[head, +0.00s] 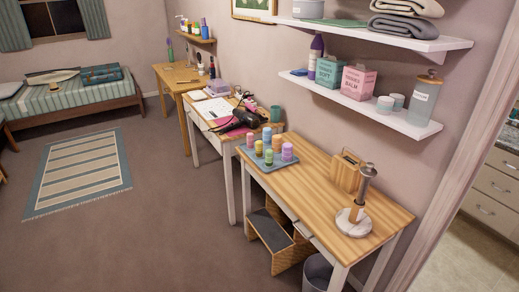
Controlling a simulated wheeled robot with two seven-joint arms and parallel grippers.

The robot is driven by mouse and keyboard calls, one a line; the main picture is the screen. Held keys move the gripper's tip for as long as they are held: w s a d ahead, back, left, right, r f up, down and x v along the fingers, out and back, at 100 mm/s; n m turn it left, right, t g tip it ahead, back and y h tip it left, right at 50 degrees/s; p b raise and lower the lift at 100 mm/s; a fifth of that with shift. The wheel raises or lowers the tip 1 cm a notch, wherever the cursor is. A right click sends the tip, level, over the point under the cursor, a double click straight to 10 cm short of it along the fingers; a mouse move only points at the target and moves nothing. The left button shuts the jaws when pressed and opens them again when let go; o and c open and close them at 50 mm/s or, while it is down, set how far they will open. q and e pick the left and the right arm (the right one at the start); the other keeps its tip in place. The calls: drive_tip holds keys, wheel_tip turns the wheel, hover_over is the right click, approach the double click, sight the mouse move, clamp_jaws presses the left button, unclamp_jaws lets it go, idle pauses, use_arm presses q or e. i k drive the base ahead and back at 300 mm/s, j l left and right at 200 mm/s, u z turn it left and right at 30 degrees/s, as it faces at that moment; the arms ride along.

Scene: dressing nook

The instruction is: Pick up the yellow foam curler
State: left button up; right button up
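Several short foam curlers in different colours stand on a blue-grey tray (256,167) at the far left end of the near wooden table. A small yellow curler (259,148) stands among them, between a pink curler (250,142) and an orange one (277,142). A yellow-green curler (268,157) is just in front of it, and a purple one (287,152) is to the right. At this size the exact shades are hard to tell apart. Neither of my grippers is in view.
The near table (315,180) has bare wood right of the tray. A wooden holder (346,172) and a stand with a round white base (353,222) are farther right. A step stool (275,237) and a bin (317,273) are below. Shelves (390,118) overhang the wall side.

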sight(258, 144)
drive_tip(key=i+j+z, duration=0.1)
drive_tip(key=z, duration=0.35)
drive_tip(key=i+j+z, duration=0.1)
drive_tip(key=z, duration=0.4)
drive_tip(key=j+z, duration=0.1)
drive_tip(key=z, duration=0.35)
drive_tip(key=i+j+z, duration=0.15)
drive_tip(key=j+z, duration=0.2)
drive_tip(key=j, duration=0.5)
drive_tip(key=j+z, duration=0.35)
drive_tip(key=j, duration=0.5)
drive_tip(key=j+z, duration=0.35)
drive_tip(key=j, duration=0.5)
drive_tip(key=k, duration=0.05)
